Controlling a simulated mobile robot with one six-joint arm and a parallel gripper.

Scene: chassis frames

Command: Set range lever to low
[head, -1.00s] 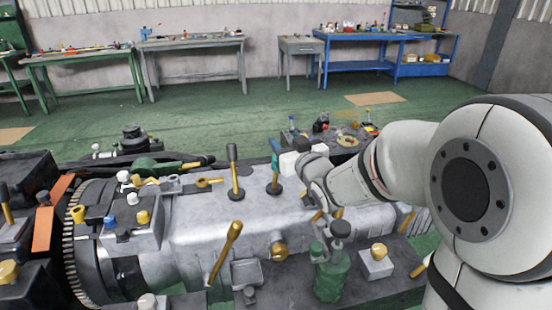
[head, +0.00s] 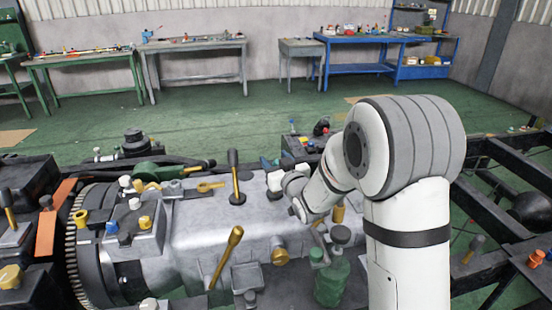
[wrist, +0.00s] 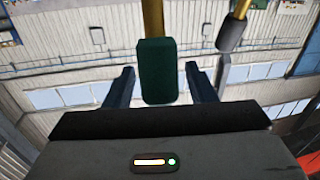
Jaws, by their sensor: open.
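In the wrist view, my gripper (wrist: 160,76) is open, with one dark finger on each side of a green lever grip (wrist: 157,70). A brass rod joins this grip. Small gaps show between the grip and the fingers. In the head view, my wrist covers most of this lever; only its dark base (head: 274,194) shows on the grey gearbox housing. A second lever with a black grip (head: 233,158) stands upright to its left, and shows in the wrist view (wrist: 230,33). No label shows which one is the range lever.
The grey gearbox housing (head: 195,230) lies below, with a slanted brass lever (head: 227,255) at its front. A green bottle (head: 331,285) stands close to my arm. Dark chassis rails (head: 500,155) lie at right. The green floor behind is largely clear.

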